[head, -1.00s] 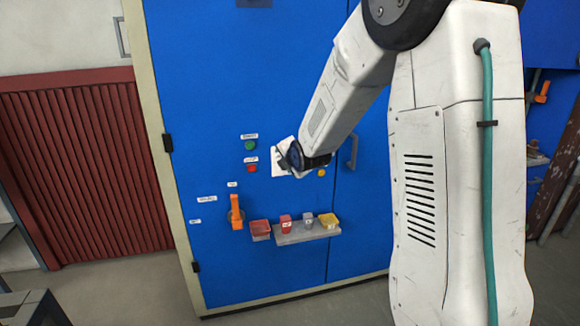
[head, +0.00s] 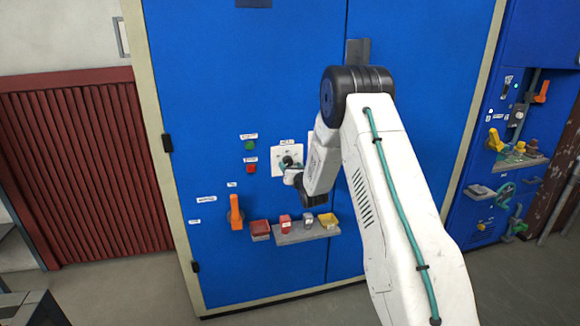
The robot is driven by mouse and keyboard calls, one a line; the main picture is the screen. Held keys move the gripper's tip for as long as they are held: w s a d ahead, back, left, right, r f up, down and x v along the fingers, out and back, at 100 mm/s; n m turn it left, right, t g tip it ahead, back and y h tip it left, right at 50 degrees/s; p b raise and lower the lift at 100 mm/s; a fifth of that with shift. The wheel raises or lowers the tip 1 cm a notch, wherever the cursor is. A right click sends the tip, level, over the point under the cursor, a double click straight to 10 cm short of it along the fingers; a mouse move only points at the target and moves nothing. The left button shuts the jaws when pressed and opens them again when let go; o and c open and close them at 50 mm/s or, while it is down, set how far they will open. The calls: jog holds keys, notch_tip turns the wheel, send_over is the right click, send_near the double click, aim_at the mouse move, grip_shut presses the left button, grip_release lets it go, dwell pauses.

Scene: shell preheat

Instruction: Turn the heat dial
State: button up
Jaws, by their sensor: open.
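The heat dial's white square plate (head: 289,151) is on the front of the blue cabinet, right of a green and a red button. Small dark marks show on the plate's upper part. The dial's knob is mostly hidden by my gripper (head: 290,168), which is open at the lower part of the plate. Whether its fingers touch the knob I cannot tell. My arm reaches in from the lower right.
An orange lever (head: 236,213) is at lower left on the blue cabinet (head: 250,90). A grey shelf (head: 305,235) with small red, grey and yellow items juts out below my wrist. A green button (head: 249,145) and a red button (head: 250,169) are close to the left.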

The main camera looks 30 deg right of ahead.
jog(key=shift+x, duration=0.95)
jog(key=c, duration=1)
jog(key=shift+m, duration=0.3)
